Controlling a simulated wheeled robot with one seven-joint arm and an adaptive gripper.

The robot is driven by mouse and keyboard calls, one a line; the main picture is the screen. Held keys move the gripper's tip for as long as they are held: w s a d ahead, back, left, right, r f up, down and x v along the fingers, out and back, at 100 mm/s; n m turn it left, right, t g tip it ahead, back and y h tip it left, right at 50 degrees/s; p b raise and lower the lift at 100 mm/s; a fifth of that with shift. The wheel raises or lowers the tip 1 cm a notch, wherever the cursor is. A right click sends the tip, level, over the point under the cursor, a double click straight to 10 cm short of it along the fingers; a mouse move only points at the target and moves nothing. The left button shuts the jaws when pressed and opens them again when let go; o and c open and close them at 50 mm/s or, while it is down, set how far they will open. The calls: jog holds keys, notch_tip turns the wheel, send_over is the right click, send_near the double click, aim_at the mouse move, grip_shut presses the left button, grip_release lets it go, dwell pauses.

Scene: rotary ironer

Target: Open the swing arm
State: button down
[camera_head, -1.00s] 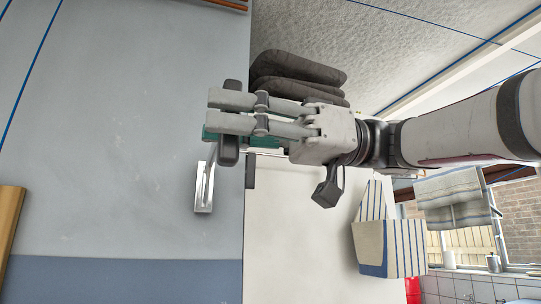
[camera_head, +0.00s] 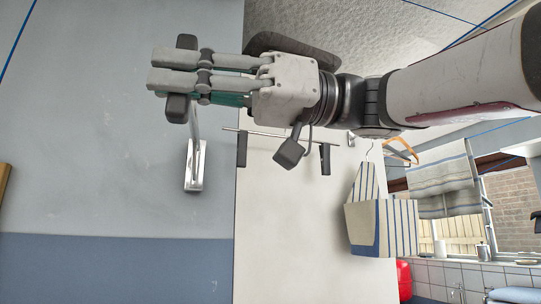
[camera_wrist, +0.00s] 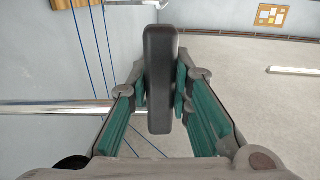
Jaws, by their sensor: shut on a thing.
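The swing arm shows as a slim metal rod (camera_wrist: 60,108) in the wrist view. Its dark rounded handle (camera_wrist: 160,80) stands between the green-padded fingers there. In the head view, my gripper (camera_head: 160,69) is shut around this handle (camera_head: 178,108), whose ends stick out above and below the fingers. A shiny metal wall bracket (camera_head: 195,165) sits just below the handle, with a short piece of rod rising from it. My fingers hide the middle of the handle and part of the rod.
A thin rail with two dark brackets (camera_head: 325,158) is on the pale wall. A striped cloth bag (camera_head: 382,225) and a striped towel (camera_head: 442,178) hang at right, near a window. The blue-grey wall (camera_head: 90,150) at left is mostly bare.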

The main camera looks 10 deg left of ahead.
jog(key=shift+x, duration=0.85)
jog(key=c, duration=1.4)
grip_release()
jog(key=shift+c, duration=0.2)
jog(key=shift+w+d, duration=0.1)
jog(key=v, duration=1.1)
jog(key=shift+w+d, duration=0.25)
jog(key=shift+d, duration=0.05)
